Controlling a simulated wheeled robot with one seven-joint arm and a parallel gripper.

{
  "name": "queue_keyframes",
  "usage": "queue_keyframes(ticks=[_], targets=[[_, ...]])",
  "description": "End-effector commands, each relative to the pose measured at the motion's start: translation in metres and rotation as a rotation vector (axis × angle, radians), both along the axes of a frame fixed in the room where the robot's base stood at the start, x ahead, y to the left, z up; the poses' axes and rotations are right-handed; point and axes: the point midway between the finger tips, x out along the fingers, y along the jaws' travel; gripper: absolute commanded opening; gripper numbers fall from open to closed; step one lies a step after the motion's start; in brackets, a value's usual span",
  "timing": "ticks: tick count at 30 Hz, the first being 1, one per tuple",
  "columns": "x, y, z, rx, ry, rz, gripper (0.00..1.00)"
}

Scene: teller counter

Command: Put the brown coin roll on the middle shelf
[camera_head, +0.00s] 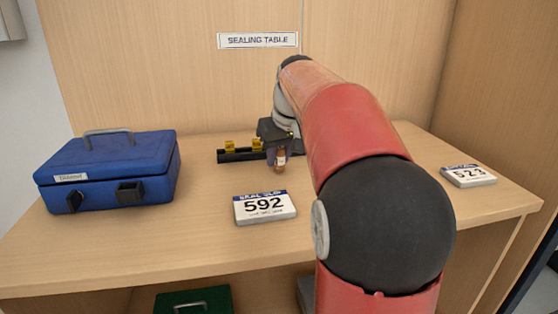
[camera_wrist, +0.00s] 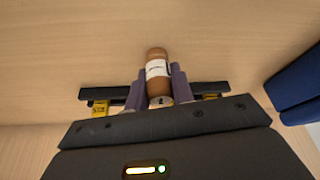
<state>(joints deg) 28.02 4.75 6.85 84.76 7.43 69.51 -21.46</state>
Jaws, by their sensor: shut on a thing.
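The brown coin roll (camera_wrist: 157,62), with a white label, is between the two purple fingers of my gripper (camera_wrist: 157,76) in the wrist view. My gripper is shut on it. In the head view my gripper (camera_head: 277,155) is over the back of the table, and the coin roll (camera_head: 280,165) hangs upright beneath it, in front of the black rack. I cannot tell whether the roll touches the rack or table. No shelf is clearly identifiable as the middle one; the space below the tabletop is mostly cut off.
A black rack (camera_head: 232,157) with yellow pieces lies behind my gripper. A blue cash box (camera_head: 110,172) stands left. Number blocks 592 (camera_head: 264,208) and 523 (camera_head: 468,176) lie on the tabletop (camera_head: 180,235). A green box (camera_head: 195,301) is below. My arm hides the right-middle table.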

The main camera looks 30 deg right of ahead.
Motion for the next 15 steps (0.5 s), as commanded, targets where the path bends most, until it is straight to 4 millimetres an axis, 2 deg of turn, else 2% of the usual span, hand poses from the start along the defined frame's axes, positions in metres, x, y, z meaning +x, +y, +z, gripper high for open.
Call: queue_keyframes(ticks=[3,13,14,15], targets=[[-0.0004,0.0001,-0.0071,0.0,-0.001,0.0,0.0],[-0.0001,-0.0001,-0.0104,-0.001,-0.001,0.0,0.0],[-0.0001,-0.0001,-0.0099,0.0,-0.001,0.0,0.26],[-0.0001,-0.0002,-0.0094,0.0,-0.001,0.0,0.31]])
